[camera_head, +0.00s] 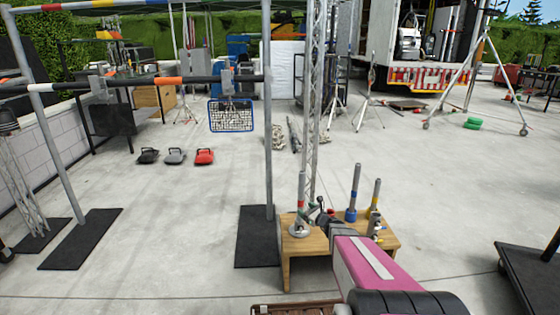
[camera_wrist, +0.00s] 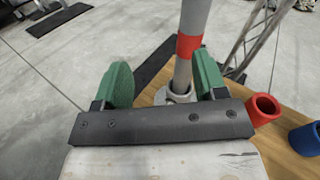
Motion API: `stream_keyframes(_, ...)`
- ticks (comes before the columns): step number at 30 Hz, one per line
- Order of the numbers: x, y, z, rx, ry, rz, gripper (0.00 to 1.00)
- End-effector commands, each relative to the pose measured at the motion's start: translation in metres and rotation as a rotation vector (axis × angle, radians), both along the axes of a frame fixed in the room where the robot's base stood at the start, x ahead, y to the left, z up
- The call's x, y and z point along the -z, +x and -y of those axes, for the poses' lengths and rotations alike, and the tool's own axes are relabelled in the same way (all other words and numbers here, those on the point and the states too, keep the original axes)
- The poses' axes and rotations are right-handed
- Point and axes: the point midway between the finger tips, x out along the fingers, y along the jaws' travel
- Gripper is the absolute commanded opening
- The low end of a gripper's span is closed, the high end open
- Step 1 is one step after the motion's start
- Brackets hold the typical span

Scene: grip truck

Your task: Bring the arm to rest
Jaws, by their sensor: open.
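My gripper (camera_wrist: 163,82) shows in the wrist view with its two green fingers spread apart. A grey upright post with a red band (camera_wrist: 189,45) stands in a round metal base beyond the fingers, nearer the right one; I cannot tell whether it touches that finger. In the head view, my pink arm reaches over a small wooden table (camera_head: 288,247), and my gripper (camera_head: 314,213) is beside the same post (camera_head: 301,188). The arm hides part of the tabletop.
A post with a blue socket (camera_head: 352,195) and a yellow-banded post (camera_head: 376,193) stand on the table's right part. A lattice truss (camera_head: 316,100) rises behind it. A grey frame upright (camera_head: 267,120) on a black base plate stands left. Open concrete floor lies beyond.

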Motion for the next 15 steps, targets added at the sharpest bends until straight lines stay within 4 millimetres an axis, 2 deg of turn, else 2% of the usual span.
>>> stream_keyframes(3, -0.010, -0.026, -0.028, -0.133, -0.189, 0.046, 0.65)
stream_keyframes(9, -0.016, -0.075, -0.067, -0.408, -0.551, 0.144, 0.65)
stream_keyframes(15, -0.015, -0.131, -0.087, -0.718, -0.911, 0.243, 0.65)
